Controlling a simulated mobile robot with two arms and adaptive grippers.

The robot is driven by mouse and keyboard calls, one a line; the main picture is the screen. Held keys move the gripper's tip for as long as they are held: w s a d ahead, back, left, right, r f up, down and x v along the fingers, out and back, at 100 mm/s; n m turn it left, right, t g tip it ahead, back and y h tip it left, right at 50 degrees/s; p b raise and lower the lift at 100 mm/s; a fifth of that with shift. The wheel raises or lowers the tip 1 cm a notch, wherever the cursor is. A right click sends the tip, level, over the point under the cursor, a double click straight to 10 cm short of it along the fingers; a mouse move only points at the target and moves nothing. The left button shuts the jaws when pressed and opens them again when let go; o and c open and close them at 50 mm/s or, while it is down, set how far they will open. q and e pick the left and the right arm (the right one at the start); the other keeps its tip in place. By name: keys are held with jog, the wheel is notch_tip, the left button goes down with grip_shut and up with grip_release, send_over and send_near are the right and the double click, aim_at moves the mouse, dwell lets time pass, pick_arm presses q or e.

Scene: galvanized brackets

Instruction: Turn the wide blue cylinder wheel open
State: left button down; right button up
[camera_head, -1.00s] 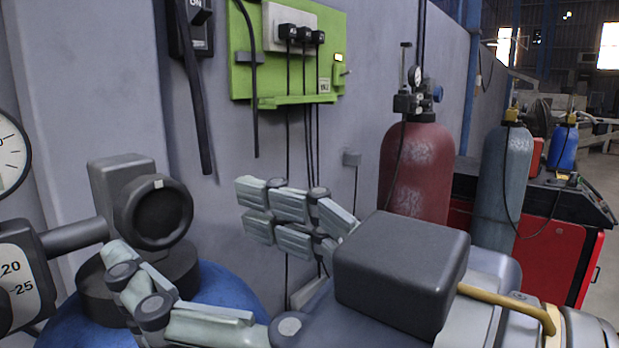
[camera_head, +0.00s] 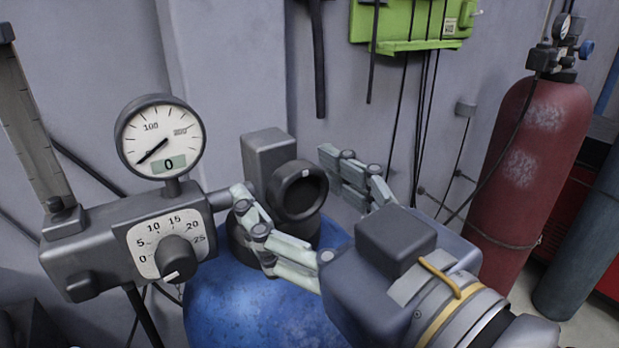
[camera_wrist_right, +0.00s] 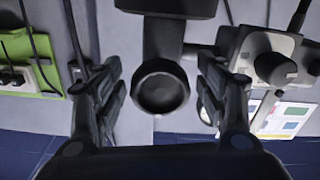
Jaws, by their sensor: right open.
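The wide blue cylinder (camera_head: 262,300) stands in the middle of the head view, with a dark valve block on top. The wheel also shows in the right wrist view (camera_wrist_right: 160,87), centred between the fingers. My right gripper (camera_head: 290,178) is open, with one finger at the left of the wheel and the other at its right. In the wrist view both fingers look apart from the wheel. My left gripper is not in view.
A regulator with a gauge (camera_head: 161,137) reading 0 and a dial (camera_head: 177,257) joins the valve at the left. A red cylinder (camera_head: 525,165) stands at the right. A green panel (camera_head: 412,22) with hanging cables is on the grey wall behind.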

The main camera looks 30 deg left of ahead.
jog(key=c, duration=1.1)
jog(key=shift+n, duration=0.4)
jog(key=n+b, duration=0.2)
jog(key=n, duration=0.2)
jog(key=shift+w+d+n, duration=0.1)
jog(key=shift+n, duration=0.3)
jog(key=n+b, duration=0.2)
jog(key=n, duration=0.3)
jog(key=n+b, duration=0.1)
jog(key=n, duration=0.2)
jog(key=n+b, duration=0.1)
jog(key=n, duration=0.2)
jog(key=shift+r+n, duration=0.2)
jog(key=shift+n, duration=0.2)
jog(key=n, duration=0.3)
jog(key=shift+r+b, duration=0.1)
jog(key=shift+b, duration=0.3)
jog(key=shift+n, duration=1.7)
